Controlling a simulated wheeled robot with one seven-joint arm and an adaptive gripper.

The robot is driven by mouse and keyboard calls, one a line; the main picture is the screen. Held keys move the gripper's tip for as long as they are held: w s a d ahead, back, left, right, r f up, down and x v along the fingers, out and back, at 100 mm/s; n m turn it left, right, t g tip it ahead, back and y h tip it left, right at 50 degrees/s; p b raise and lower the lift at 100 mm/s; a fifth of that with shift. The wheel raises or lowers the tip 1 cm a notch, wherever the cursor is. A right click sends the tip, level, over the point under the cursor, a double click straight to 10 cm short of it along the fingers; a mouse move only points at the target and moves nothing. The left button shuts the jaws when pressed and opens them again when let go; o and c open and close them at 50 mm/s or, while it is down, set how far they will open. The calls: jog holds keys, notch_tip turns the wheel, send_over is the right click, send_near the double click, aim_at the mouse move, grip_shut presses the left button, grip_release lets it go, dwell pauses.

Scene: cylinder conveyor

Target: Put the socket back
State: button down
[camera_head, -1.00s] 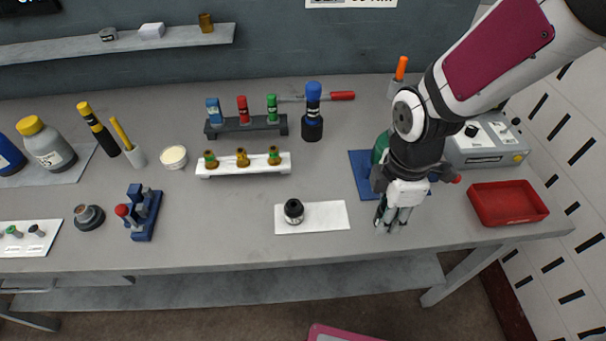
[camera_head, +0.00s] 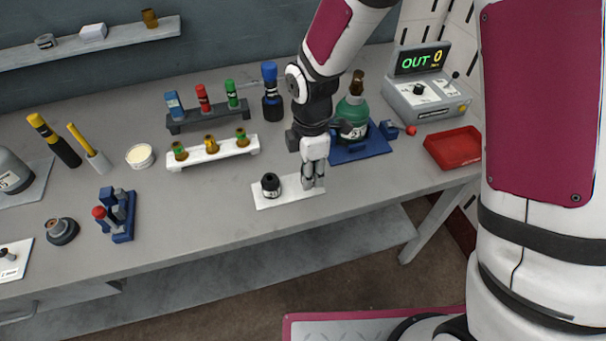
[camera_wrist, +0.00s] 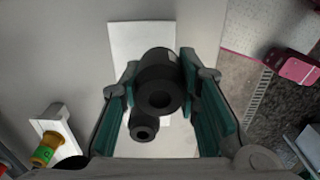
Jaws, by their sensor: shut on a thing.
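My gripper (camera_head: 313,184) is shut on a dark cylinder with a hole in its end, seemingly the socket (camera_wrist: 161,86). The socket sits between the teal finger pads in the wrist view; in the head view the fingers hide it. The gripper is over the right part of a white plate (camera_head: 296,196). A smaller-looking black piece (camera_head: 270,185) stands upright on the left part of this plate, beside the fingers. It seems to be the black ring below the socket in the wrist view (camera_wrist: 145,129). I cannot tell whether the socket touches the plate.
A white rack (camera_head: 212,155) with brass pieces stands behind and left. A green bottle (camera_head: 352,118) on a blue mat is behind the gripper, with a red tray (camera_head: 455,148) to the right. A blue holder (camera_head: 119,222) stands left. Table between holder and plate is clear.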

jog(key=shift+w+a+f, duration=0.2)
jog(key=shift+w+a, duration=0.5)
jog(key=shift+w, duration=0.2)
jog(key=shift+f+p, duration=0.45)
jog(key=shift+f, duration=1.2)
jog(key=shift+f, duration=0.15)
jog(key=c, duration=1.2)
grip_release()
